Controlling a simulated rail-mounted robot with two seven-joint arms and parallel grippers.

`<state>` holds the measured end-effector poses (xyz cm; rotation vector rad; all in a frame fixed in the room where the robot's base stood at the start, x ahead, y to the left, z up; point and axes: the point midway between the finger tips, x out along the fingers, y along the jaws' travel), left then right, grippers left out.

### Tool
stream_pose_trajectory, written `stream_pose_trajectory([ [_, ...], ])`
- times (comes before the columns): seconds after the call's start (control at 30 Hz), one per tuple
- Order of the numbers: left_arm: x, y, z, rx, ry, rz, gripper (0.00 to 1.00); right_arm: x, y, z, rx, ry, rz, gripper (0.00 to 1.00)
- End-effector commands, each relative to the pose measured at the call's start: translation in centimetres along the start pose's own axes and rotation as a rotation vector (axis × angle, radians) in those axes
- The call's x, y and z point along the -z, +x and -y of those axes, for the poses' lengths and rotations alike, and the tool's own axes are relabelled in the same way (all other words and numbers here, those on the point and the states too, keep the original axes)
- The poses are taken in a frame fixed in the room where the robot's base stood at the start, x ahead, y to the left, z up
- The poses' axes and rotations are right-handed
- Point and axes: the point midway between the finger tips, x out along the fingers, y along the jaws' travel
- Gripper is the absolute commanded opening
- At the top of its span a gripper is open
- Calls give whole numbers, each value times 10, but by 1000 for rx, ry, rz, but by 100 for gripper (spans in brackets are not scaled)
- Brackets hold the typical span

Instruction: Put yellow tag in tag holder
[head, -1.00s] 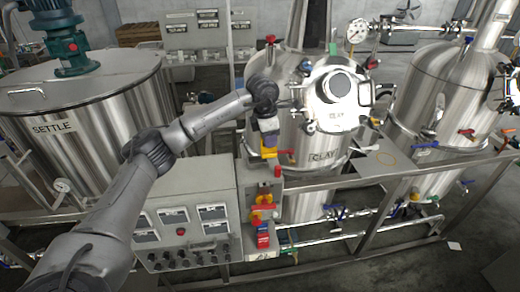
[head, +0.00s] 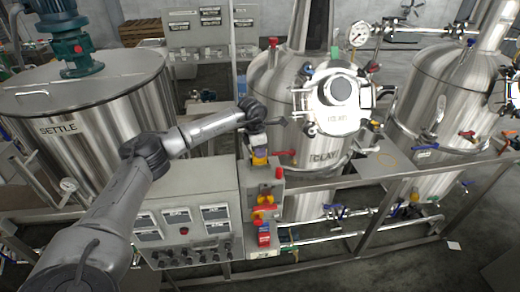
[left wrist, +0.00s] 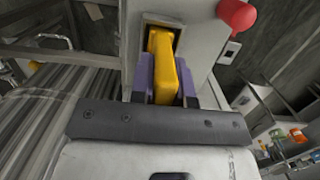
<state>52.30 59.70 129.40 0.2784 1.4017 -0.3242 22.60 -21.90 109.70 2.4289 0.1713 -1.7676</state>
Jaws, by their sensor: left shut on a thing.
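The yellow tag (left wrist: 165,75) is between the fingers of my left gripper (left wrist: 165,88) in the left wrist view. The gripper is shut on it. The tag's far end reaches into the rectangular opening of a grey box, the tag holder (left wrist: 184,24); how deep it sits is hard to tell. In the head view the yellow tag (head: 259,158) shows small under my left gripper (head: 259,153), at the top of the grey post beside the control panel. My right gripper is out of view.
A red knob (left wrist: 237,14) sticks out close to the right of the opening. The control panel (head: 187,215) stands left of the post. Yellow and red switches (head: 264,215) are lower on the post. The CLAY tank (head: 325,160) stands close behind.

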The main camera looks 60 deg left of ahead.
Motion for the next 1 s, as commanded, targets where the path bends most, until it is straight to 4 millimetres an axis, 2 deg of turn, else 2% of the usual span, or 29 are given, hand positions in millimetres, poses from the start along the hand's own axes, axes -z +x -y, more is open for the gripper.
stream_pose_trajectory([
  [0.37,0,4,0,0,0,0,0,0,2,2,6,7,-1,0],
  [0.4,0,4,0,0,0,1,20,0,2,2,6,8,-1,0],
  [0.63,0,4,0,0,0,0,42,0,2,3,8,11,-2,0],
  [0.87,0,3,0,0,0,1,42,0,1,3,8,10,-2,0],
  [1.0,-1,-4,0,-1,0,2,42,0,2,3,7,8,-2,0],
])
